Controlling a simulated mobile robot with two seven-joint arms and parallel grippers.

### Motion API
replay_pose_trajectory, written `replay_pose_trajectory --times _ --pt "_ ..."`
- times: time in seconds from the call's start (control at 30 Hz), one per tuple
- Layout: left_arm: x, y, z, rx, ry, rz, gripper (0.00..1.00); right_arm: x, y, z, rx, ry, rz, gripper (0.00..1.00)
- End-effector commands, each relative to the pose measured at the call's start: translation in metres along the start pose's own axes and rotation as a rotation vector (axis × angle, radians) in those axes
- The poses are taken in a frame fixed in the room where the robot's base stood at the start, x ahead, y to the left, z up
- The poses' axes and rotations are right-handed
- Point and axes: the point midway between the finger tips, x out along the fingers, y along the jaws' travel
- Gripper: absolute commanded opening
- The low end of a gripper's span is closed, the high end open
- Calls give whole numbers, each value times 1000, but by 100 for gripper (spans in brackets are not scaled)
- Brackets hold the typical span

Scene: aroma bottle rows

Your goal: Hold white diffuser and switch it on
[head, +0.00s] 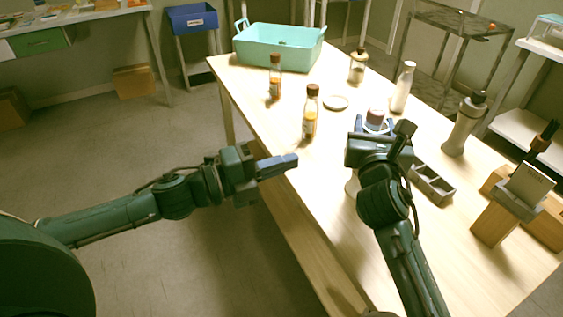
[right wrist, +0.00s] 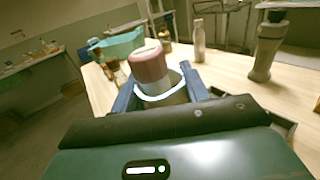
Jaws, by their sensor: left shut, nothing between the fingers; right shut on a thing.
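My right gripper (head: 376,126) has its blue fingers shut around a small rounded diffuser (head: 376,115) over the table. In the right wrist view the diffuser (right wrist: 151,68) is upright between the fingers (right wrist: 158,92), with a mauve upper part, a pale top and a bright white ring lower down.
A teal bin (head: 279,50) is at the far end.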

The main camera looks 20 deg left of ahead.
Motion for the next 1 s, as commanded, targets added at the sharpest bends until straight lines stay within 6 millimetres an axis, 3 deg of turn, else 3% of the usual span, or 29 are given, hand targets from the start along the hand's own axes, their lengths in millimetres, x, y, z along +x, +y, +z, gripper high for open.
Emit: replay_pose_trajectory --times 0.43,0.47,0.5,0.77,1.0 --pt "-2 0 0 1 0 1 0 0 -1 -1 -5 3 -3 18" --pt "-2 0 0 1 0 1 0 0 -1 -1 -5 3 -3 46" --pt "-2 0 0 0 0 1 0 0 -1 -2 -4 3 -3 49" --pt "-2 0 0 0 0 1 0 0 -1 -1 -3 2 -2 70" --pt "-2 0 0 0 0 1 0 -1 -1 0 -2 1 -1 70"
